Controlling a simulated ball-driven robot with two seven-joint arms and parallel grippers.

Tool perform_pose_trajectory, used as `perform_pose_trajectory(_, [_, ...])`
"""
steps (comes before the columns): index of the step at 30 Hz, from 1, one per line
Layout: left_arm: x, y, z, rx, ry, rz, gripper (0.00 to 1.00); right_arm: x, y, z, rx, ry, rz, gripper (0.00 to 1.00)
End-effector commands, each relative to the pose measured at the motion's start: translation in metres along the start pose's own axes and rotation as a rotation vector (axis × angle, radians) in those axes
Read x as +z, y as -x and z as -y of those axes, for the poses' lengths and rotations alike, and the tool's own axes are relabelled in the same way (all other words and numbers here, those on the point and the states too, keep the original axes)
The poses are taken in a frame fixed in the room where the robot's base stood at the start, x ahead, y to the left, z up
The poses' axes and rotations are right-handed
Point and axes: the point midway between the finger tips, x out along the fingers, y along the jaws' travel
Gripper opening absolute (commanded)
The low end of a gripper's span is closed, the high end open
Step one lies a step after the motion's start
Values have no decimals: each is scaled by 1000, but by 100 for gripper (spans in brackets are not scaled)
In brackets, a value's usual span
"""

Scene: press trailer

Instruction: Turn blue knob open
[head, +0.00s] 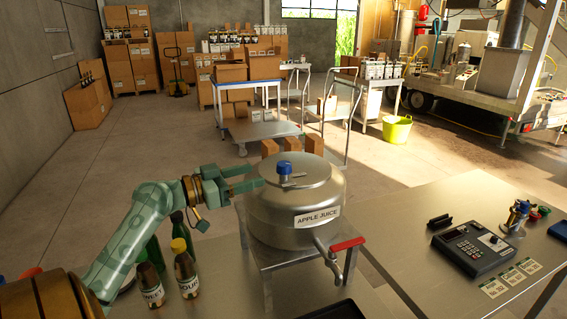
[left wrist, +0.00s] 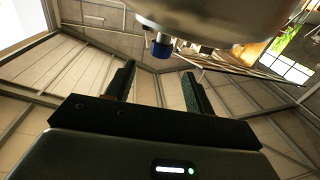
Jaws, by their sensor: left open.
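The blue knob (head: 285,167) stands on the lid of a round steel tank (head: 268,215) labelled APPLE JUICE, in the middle of the head view. In the left wrist view the blue knob (left wrist: 162,46) shows at the top centre, beyond the fingertips, and the tank (left wrist: 215,18) appears upside down. My left gripper (head: 254,178) is open and empty. It is left of the tank's lid, roughly level with it, and its fingers point right toward the knob. In the left wrist view the knob lies between the lines of the two fingers (left wrist: 158,70), apart from them. My right gripper is not in view.
The tank rests on a metal stand (head: 285,258) and has a tap with a red lever (head: 347,244). Bottles (head: 185,268) stand below my left arm. A steel table (head: 440,205) with a payment terminal (head: 474,247) is at right. Space above the tank is clear.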

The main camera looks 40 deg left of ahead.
Motion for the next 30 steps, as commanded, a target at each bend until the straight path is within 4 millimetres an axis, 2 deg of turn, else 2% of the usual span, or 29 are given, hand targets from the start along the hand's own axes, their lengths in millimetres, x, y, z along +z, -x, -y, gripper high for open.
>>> perform_pose_trajectory(1, [-5,-13,0,1,0,-5,54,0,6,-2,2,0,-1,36])
perform_pose_trajectory(6, [-4,-55,0,0,1,-4,54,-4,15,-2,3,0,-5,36])
perform_pose_trajectory(12, [-2,-88,0,-1,2,-2,54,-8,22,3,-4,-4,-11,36])
perform_pose_trajectory(17, [0,-99,0,-1,1,0,54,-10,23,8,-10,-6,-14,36])
perform_pose_trajectory(25, [0,-100,0,-1,0,1,54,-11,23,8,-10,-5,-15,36])
perform_pose_trajectory(27, [0,-100,0,-1,0,1,34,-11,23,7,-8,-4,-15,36])
perform_pose_trajectory(30, [0,-100,0,-1,0,1,11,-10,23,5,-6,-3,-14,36])
